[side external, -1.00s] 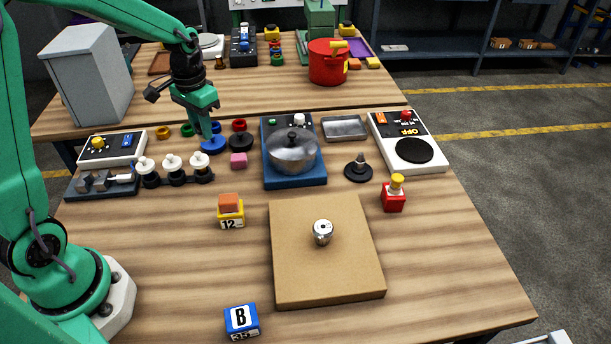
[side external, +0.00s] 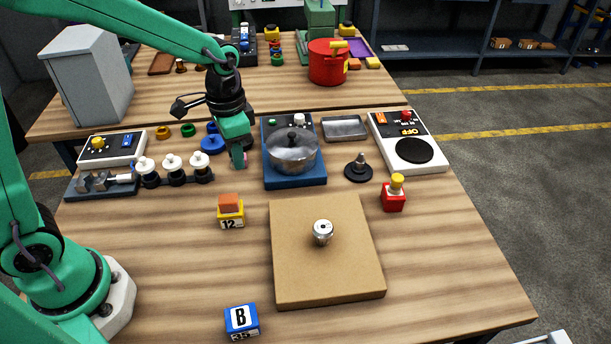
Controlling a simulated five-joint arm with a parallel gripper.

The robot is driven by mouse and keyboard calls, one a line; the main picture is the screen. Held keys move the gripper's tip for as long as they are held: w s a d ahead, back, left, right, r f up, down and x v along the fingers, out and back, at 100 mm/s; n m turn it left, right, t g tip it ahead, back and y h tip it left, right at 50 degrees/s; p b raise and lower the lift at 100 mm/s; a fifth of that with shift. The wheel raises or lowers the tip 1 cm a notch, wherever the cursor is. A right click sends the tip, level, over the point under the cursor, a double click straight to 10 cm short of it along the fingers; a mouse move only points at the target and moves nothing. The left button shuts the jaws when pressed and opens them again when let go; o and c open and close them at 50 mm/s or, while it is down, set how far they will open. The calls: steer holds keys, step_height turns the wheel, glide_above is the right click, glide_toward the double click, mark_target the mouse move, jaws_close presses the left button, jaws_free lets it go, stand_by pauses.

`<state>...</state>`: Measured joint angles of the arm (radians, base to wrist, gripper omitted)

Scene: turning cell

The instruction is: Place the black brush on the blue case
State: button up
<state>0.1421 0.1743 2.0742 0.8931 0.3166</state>
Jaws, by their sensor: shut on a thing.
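My gripper (side external: 239,160) points down at the table, left of the blue hotplate. It is shut on the small pink block (side external: 245,158), of which only a sliver shows; I cannot tell whether the block is off the table. I cannot make out a black brush.
An orange-topped yellow block (side external: 230,212) stands in front of my gripper. Black-and-white knobs (side external: 173,166) line the left; a black disc with a cone (side external: 358,168) is at right. The front right table is clear.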

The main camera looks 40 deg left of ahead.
steer(key=s+d+m, duration=0.7)
steer(key=s+d, duration=0.2)
steer(key=d, duration=0.4)
steer(key=m, duration=0.6)
glide_toward(241, 316)
steer(key=shift+f, duration=2.9)
steer(key=shift+f, duration=0.1)
steer(key=o, duration=1)
step_height(241, 316, up, 12)
steer(key=shift+r, duration=0.15)
